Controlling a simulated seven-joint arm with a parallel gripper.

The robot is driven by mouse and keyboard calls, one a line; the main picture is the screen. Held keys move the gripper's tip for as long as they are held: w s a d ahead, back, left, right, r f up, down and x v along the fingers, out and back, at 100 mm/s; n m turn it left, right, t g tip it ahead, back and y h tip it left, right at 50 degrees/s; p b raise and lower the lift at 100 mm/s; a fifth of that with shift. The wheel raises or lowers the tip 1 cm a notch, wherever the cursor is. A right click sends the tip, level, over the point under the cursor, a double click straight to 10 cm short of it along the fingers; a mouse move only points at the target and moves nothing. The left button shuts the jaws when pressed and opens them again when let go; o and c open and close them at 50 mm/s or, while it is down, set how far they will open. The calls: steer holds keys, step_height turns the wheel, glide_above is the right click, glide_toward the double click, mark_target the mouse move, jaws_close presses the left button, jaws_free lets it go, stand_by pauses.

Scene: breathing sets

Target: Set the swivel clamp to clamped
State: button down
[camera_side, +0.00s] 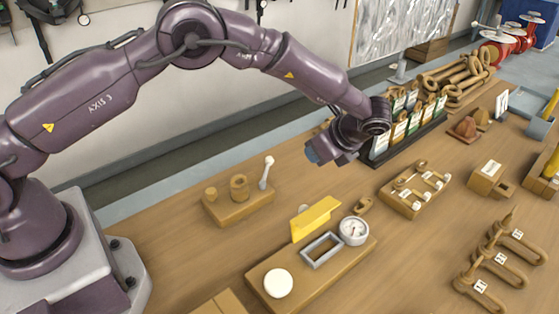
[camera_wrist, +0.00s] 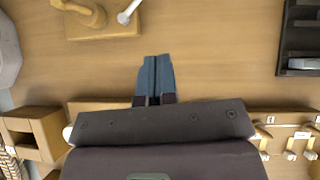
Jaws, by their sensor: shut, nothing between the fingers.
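A wooden block (camera_side: 238,206) on the bench carries a short peg, a thicker round wooden piece (camera_side: 239,187) and a pale lever with a knob (camera_side: 266,171). It looks like the swivel clamp, but I cannot be sure, nor read its setting. In the wrist view the block (camera_wrist: 103,33) is at the top left, partly cut off, with the pale lever (camera_wrist: 128,12) at its right end. My gripper (camera_side: 313,153) is above the bench, to the right of the block and apart from it. Its blue-grey fingers (camera_wrist: 155,75) are shut and empty.
A board (camera_side: 333,270) with a raised yellow flap (camera_side: 316,217), a frame, a gauge and a white disc stands nearer the camera. A hook block (camera_side: 414,190) is to the right. Bare bench lies between block and gripper.

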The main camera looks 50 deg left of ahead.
mark_target(266, 171)
steer(key=x, duration=0.9)
steer(key=shift+s+a+f, duration=0.1)
steer(key=shift+a+f, duration=0.1)
steer(key=shift+f, duration=0.15)
steer(key=a, duration=0.2)
steer(key=shift+s+a+f, duration=0.1)
steer(key=shift+a+f, duration=0.15)
steer(key=shift+f, duration=0.05)
steer(key=shift+a+f, duration=0.15)
steer(key=shift+a, duration=0.65)
